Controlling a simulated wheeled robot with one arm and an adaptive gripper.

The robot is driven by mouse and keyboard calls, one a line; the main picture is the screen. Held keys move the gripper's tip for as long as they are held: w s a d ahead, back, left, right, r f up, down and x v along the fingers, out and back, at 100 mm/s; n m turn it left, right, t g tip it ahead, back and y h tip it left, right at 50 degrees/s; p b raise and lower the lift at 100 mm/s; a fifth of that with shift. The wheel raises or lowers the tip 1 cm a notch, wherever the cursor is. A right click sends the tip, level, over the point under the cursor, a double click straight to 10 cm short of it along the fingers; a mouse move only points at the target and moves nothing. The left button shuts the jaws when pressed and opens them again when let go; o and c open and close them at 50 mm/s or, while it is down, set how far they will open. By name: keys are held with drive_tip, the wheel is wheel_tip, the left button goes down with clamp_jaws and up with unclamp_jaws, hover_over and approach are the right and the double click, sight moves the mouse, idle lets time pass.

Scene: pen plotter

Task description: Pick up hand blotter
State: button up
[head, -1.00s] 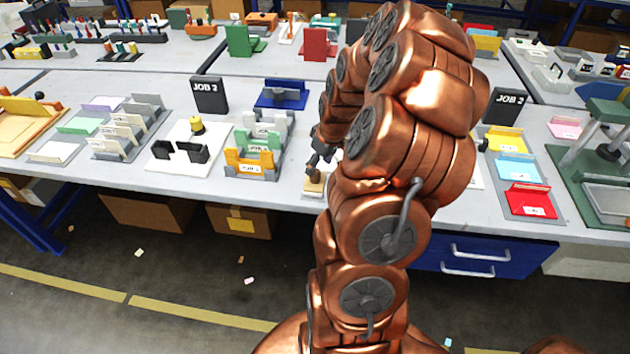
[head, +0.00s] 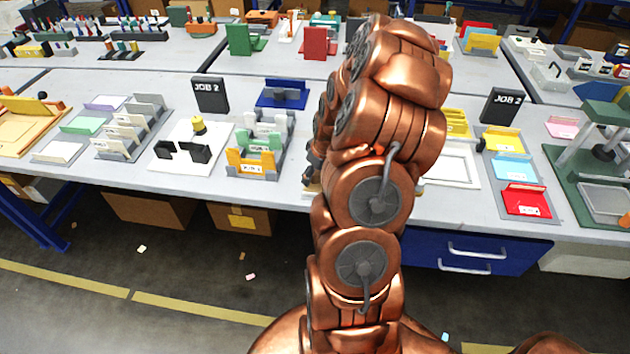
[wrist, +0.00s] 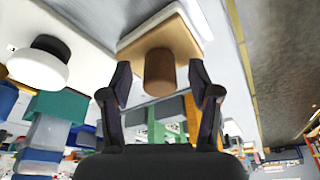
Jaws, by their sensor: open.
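The hand blotter shows in the wrist view as a tan wooden base (wrist: 187,40) with a brown cylindrical handle (wrist: 159,75). My gripper (wrist: 159,82) is open. Its two dark fingers appear on either side of the handle, with a visible gap on each side. I cannot tell whether the fingertips are level with the handle. In the head view my copper arm hides most of the blotter and gripper; only a dark bit of the gripper (head: 311,168) shows at the arm's left edge, near the table's front.
A holder with orange, green and grey plates (head: 262,150) stands just left of the gripper. A blue stand (head: 283,94) is behind it. A white framed tray (head: 452,165) lies right of my arm. A white round-topped object (wrist: 38,65) is near the blotter in the wrist view.

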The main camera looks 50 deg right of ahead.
clamp_jaws()
idle(0.4)
drive_tip(key=shift+r, duration=0.1)
drive_tip(key=shift+r+b, duration=0.9)
drive_tip(key=shift+r, duration=0.4)
drive_tip(key=s+a+r+b, duration=0.2)
drive_tip(key=s+a+b, duration=0.3)
drive_tip(key=s+a, duration=0.4)
drive_tip(key=s, duration=0.4)
drive_tip(key=shift+r, duration=0.15)
drive_tip(key=shift+s, duration=0.1)
